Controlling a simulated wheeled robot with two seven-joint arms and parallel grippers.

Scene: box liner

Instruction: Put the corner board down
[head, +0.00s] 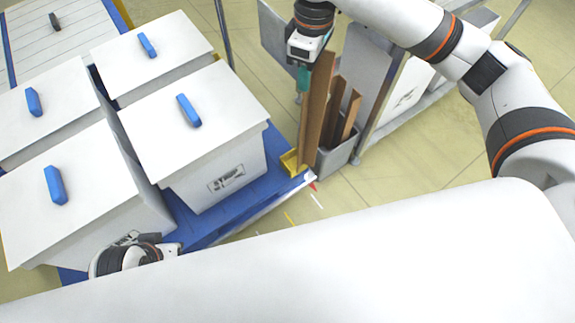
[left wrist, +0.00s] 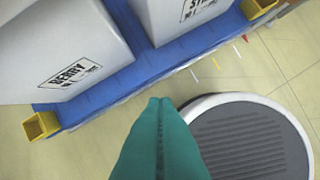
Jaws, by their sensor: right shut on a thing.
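The brown corner board (head: 319,110) stands nearly upright at the right corner of the blue pallet (head: 232,208). My right gripper (head: 303,78) is shut on its upper part. The board's lower end is beside or in a yellow corner pocket (head: 291,162); I cannot tell whether it is seated. That pocket also shows, cut off, in the left wrist view (left wrist: 258,9). My left gripper (left wrist: 160,103) is shut and empty, pointing towards the pallet's edge. In the head view its fingers are hidden.
A grey bin (head: 338,156) with more brown boards stands right beside the held board. Several white lidded boxes (head: 190,110) with blue handles fill the pallet. Another yellow pocket (left wrist: 40,126) is at its near left corner.

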